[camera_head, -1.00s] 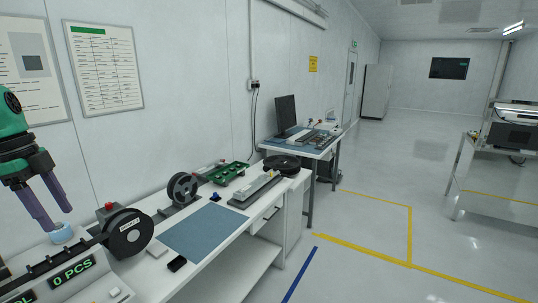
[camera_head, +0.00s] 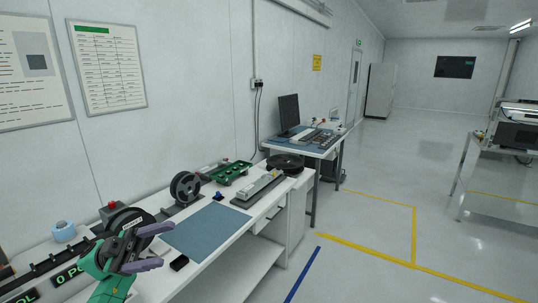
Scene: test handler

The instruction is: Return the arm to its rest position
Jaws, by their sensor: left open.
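My left gripper (camera_head: 150,248) is in the lower left of the head view, on a green wrist with two purple-grey fingers. The fingers are apart and point right, with nothing between them. The gripper is in front of the black reel (camera_head: 122,220) and partly covers it and the counting machine (camera_head: 68,272) with its green digits. My right gripper is not in the view.
The white workbench (camera_head: 250,262) carries a blue mat (camera_head: 212,230), an upright reel (camera_head: 185,187), a green tray (camera_head: 232,172) and a light blue roll (camera_head: 64,231). A small black object (camera_head: 180,263) lies near the front edge.

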